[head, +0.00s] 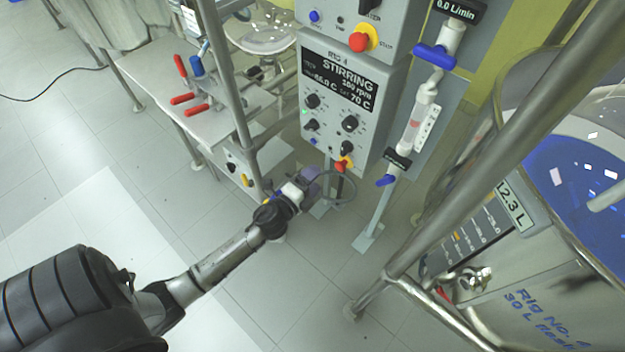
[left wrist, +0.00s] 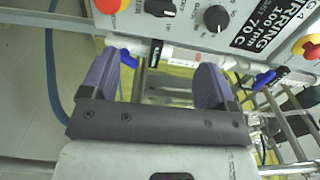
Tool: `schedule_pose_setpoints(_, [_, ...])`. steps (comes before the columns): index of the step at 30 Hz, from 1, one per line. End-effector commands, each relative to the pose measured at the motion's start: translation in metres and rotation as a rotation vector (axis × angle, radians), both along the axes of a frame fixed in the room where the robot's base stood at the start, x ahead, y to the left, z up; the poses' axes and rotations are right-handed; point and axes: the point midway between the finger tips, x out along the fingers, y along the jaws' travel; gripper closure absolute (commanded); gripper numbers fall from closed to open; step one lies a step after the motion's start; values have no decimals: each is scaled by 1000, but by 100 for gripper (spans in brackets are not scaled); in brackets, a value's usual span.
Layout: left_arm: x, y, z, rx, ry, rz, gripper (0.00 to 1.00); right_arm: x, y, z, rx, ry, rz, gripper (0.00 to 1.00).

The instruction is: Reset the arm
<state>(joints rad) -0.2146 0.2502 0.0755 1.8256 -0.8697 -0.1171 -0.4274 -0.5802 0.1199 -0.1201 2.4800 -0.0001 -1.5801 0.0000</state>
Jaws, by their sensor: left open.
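My left arm comes in from the lower left of the head view and reaches toward the foot of the grey control box (head: 385,85). My left gripper (head: 309,184) is just below this box, in front of the floor. In the left wrist view, the left gripper's two purple fingers (left wrist: 156,78) are spread apart with nothing held between them. I cannot tell the exact gap between fingers and box. My right gripper is not in view.
A reactor vessel with blue contents (head: 575,175) stands on the right behind a steel frame post (head: 480,150). A flow tube with blue valves (head: 413,125) is right of the box. Red-handled clamps (head: 195,98) are upper left. Open floor (head: 120,200) lies left.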

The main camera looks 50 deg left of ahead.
Motion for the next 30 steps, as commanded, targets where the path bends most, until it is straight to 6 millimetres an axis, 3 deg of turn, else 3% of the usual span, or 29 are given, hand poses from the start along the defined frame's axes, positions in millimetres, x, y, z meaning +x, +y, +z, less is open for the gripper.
schedule_pose_setpoints(18, [0,2,-1,-31,1,10,19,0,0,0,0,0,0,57])
schedule_pose_setpoints(23, [-7,29,-16,-161,66,189,19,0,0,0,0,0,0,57])
schedule_pose_setpoints(27, [-24,54,-25,-407,136,438,19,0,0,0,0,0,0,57])
schedule_pose_setpoints(30, [-40,54,-25,-610,193,593,19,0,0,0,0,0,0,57])
